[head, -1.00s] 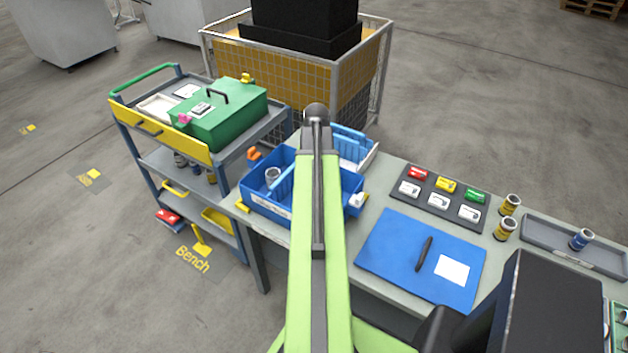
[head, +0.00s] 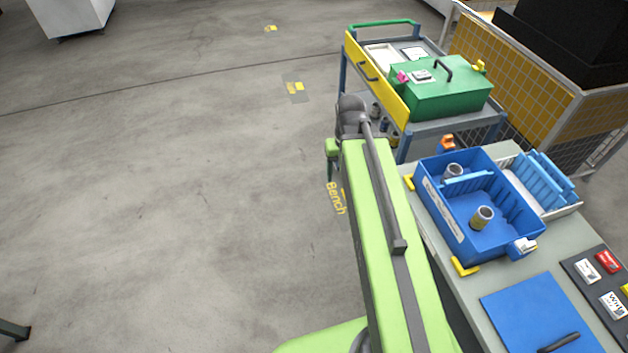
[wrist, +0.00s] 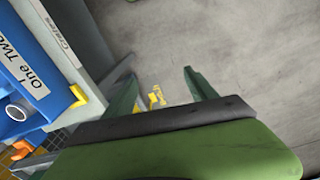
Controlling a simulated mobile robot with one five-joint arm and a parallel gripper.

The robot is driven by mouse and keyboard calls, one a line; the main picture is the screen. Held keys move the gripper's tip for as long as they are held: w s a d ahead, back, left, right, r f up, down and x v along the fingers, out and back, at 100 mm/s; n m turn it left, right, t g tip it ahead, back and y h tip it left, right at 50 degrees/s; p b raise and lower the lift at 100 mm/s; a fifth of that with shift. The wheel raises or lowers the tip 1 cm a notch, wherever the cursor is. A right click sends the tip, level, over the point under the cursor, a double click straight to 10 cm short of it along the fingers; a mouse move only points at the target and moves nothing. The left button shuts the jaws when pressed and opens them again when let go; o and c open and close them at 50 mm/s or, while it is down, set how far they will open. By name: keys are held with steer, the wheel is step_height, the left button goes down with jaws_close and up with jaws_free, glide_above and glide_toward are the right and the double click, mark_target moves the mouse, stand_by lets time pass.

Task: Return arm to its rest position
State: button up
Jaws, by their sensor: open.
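My green arm (head: 385,230) reaches forward from the bottom of the head view, left of the bench. My gripper (wrist: 158,84) shows in the wrist view with its two green fingers spread apart and nothing between them. It points down over bare floor beside the bench edge. In the head view only a small green part of the hand shows beside the dark wrist joint; the fingertips are hidden there.
A blue bin (head: 463,222) with two grey cylinders stands on the bench (head: 450,290) to the right. A cart (head: 375,85) bearing a green box (head: 440,88) stands beyond. A wire cage (head: 510,80) is at far right.

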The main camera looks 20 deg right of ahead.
steer(key=a+n, duration=0.1)
steer(key=a, duration=1)
steer(key=shift+s+n, duration=0.2)
steer(key=shift+n, duration=0.2)
steer(key=shift+d, duration=0.1)
